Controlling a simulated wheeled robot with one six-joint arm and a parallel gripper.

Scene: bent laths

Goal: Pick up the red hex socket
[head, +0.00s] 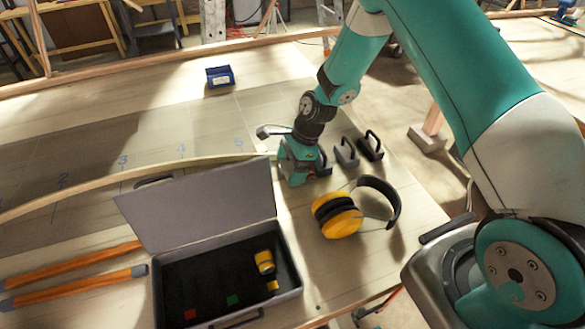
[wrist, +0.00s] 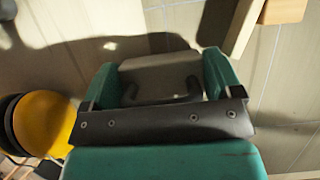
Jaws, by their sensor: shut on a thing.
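My gripper (head: 297,178) is low over the table, beside the row of handled blocks. In the wrist view its two teal fingers (wrist: 160,80) stand on either side of a grey block (wrist: 160,66) with dark curved handle ends, and appear shut on it. No red hex socket can be clearly made out. A small red patch (head: 190,314) shows in the open grey case (head: 290,262), near its front left; I cannot tell if it is a socket or a marking. A green patch (head: 233,300) and yellow pieces (head: 264,262) are also in the case.
Yellow ear defenders (head: 338,215) lie right of the case. A grey handled block (head: 346,153) and a black one (head: 370,147) stand right of my gripper. A bent lath (head: 100,190) crosses the table behind the case. A blue bin (head: 220,76) stands at the back.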

